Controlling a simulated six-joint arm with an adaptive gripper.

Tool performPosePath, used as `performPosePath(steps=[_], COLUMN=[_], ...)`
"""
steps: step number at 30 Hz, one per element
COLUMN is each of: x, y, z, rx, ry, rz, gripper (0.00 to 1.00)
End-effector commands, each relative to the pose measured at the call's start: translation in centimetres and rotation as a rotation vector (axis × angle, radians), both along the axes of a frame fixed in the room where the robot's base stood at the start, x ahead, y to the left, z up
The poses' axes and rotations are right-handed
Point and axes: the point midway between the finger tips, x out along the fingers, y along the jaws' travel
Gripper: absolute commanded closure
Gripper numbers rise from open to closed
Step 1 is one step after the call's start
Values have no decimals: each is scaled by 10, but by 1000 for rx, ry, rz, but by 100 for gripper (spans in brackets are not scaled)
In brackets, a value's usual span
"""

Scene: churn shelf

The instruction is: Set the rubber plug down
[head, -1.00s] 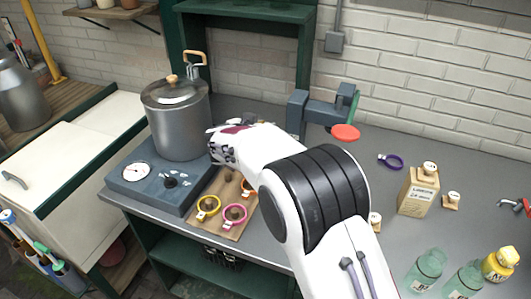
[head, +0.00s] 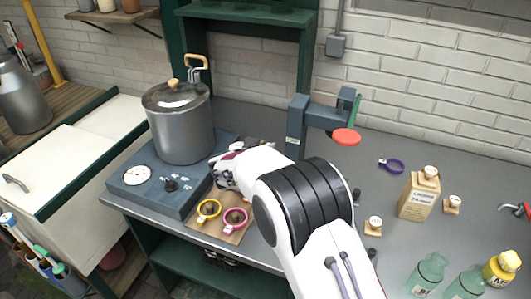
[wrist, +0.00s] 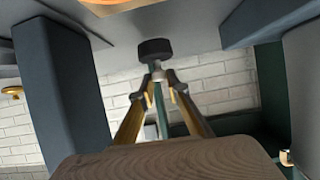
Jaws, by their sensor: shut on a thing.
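My gripper (head: 224,170) is low over the back of the small wooden board (head: 228,236), just right of the blue-grey base with the dial. In the wrist view my gripper's fingers (wrist: 157,82) come together at a grey neck below a dark, short round piece, which I take to be the rubber plug (wrist: 155,50). The gripper is shut on it. In the head view the plug is hidden by my gripper and arm. Whether it touches the board or bench cannot be told.
The yellow ring (head: 208,210) and pink ring (head: 235,219) lie on the board. A lidded metal pot (head: 182,128) stands on the dial base (head: 150,190). A clamp-like bracket (head: 322,118) stands behind my arm. The bench is clear around the purple ring (head: 391,166).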

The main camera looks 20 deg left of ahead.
Motion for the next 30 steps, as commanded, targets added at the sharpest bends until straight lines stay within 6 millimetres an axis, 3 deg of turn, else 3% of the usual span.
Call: performPosePath(steps=[6,21,22,24,30], x=[0,0,0,0,0], y=[0,0,0,0,0], z=[-20,-24,-25,-24,-24], rx=[-1,0,0,0,0], ry=[0,0,0,0,0], rz=[0,0,0,0,0], gripper=[100,100,79,68,68])
